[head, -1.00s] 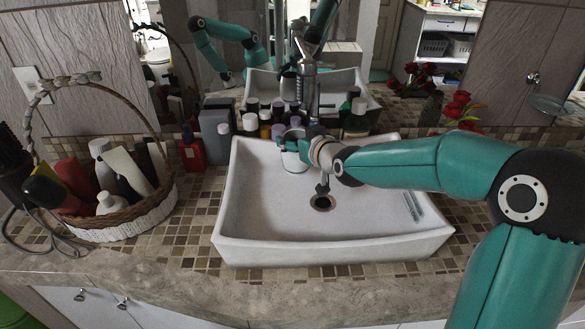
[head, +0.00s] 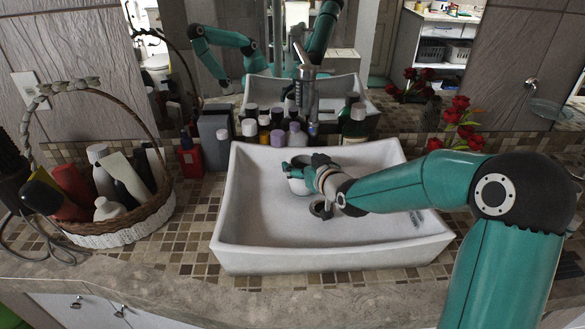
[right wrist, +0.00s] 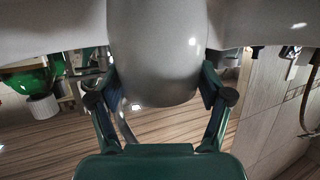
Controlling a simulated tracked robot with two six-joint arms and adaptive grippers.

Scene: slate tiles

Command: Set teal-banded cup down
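The cup (head: 299,187) is a pale grey cup in the left-middle of the white sink basin (head: 240,235), partly hidden by my right gripper (head: 296,167). In the right wrist view its smooth grey side (right wrist: 158,50) fills the space between the two fingers of the right gripper (right wrist: 160,90), which press on it from both sides. No teal band shows on the visible part. I cannot tell whether the cup's base touches the basin floor. My left gripper is not directly in view.
Several bottles (head: 277,137) stand close behind the basin's back rim, under the faucet (head: 306,95). A wicker basket (head: 120,225) of toiletries stands on the left, and red flowers (head: 460,125) on the right. The front of the basin is clear. A mirror behind reflects teal arms.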

